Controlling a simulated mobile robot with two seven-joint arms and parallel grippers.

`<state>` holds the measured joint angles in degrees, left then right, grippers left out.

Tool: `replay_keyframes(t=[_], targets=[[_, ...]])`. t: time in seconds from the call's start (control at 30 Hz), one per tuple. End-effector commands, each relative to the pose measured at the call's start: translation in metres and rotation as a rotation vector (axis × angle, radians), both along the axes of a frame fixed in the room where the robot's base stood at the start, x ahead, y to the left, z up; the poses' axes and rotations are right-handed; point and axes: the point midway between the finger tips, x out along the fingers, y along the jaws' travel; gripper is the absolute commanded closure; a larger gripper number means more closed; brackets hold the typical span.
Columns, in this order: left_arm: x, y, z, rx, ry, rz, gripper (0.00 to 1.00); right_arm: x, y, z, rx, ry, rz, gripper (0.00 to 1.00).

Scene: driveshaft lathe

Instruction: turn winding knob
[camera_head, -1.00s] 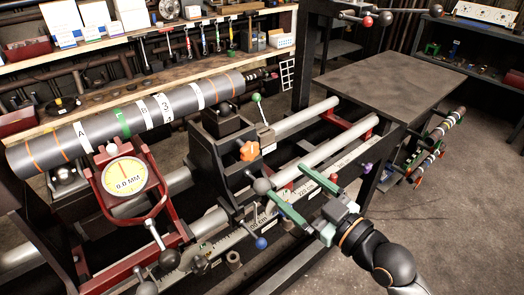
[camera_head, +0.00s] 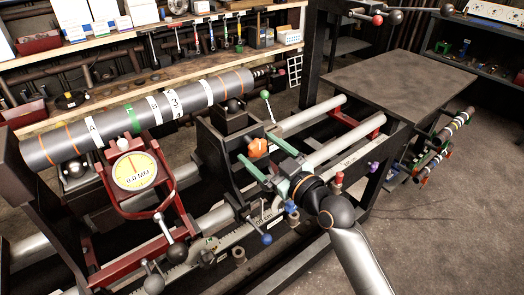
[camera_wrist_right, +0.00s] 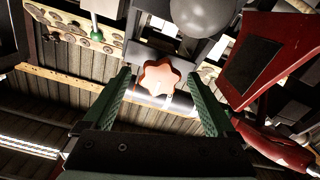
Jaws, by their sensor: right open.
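An orange star-shaped knob (camera_head: 257,147) sits on the black carriage block (camera_head: 213,160) of the lathe. It also shows in the right wrist view (camera_wrist_right: 160,77), centred between the finger tips. My right gripper (camera_head: 256,152) is open, its two green fingers spread on either side of the knob. The wrist view shows a gap between each finger and the knob; I cannot tell whether the tips reach past its face. My left gripper is not in view.
A long grey shaft (camera_head: 188,103) with bands lies across the lathe. A yellow dial gauge (camera_head: 134,171) on a red frame stands at the left. A green-tipped lever (camera_head: 266,95) and a blue-tipped lever (camera_head: 266,239) are close to the right gripper. A flat table (camera_head: 400,85) lies behind.

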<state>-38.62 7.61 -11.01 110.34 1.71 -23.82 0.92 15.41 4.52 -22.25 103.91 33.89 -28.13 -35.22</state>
Motion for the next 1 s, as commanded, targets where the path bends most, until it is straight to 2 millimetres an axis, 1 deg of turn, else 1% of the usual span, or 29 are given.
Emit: replay_keyframes(t=[0.13,0.17,0.9,1.0], targets=[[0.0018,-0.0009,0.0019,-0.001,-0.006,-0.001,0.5,-0.0001,-0.0001,0.0,0.0,0.0,0.0,0.09],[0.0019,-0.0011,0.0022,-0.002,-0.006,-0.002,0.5,0.0,-0.0001,0.0,0.0,0.0,0.0,0.11],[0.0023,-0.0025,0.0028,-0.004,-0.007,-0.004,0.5,-0.0002,-0.0006,-0.0003,-0.001,0.001,0.0,0.94],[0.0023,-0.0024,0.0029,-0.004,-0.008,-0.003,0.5,-0.0002,-0.0006,-0.0002,0.001,0.002,0.0,0.95]])
